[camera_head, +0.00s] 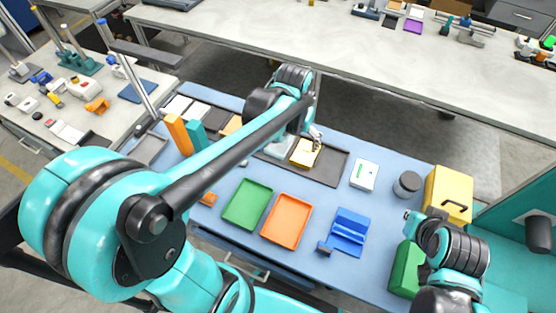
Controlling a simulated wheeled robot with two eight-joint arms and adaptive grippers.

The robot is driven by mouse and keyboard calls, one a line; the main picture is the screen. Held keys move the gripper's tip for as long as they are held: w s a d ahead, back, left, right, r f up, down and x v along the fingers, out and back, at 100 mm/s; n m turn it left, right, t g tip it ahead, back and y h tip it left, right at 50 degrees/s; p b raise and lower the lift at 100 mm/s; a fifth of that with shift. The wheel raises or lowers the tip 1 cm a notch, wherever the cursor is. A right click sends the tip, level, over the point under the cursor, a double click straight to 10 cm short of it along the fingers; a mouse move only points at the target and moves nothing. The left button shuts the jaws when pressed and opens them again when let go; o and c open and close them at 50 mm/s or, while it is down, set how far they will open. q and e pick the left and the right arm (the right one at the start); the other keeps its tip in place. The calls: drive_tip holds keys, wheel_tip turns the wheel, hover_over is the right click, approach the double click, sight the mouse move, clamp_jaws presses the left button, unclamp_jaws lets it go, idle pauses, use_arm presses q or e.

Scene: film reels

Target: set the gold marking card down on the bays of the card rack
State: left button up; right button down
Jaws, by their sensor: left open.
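The card rack (333,168) is a long dark strip of bays along the far side of the blue table, partly hidden behind my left arm. The gold marking card (301,156) appears to lie flat on its right part. My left gripper (315,146) is open, just over the card's far right edge. I cannot tell whether its fingers touch the card. My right gripper (410,216) is at the right, near the yellow box; its fingers are too small to read.
A green tray (248,205), an orange tray (287,221) and a blue stand (350,230) are on the near side. A white box (364,174), a grey jar (407,184) and a yellow box (448,191) stand right of the rack. Orange and teal upright blocks are at left.

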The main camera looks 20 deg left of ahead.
use_arm(q)
drive_tip(key=s+a+r+t, duration=0.1)
drive_tip(key=s+t, duration=0.4)
drive_tip(key=s, duration=0.7)
drive_tip(key=shift+s+a+r, duration=0.2)
drive_tip(key=shift+a+r, duration=0.2)
drive_tip(key=shift+r, duration=0.3)
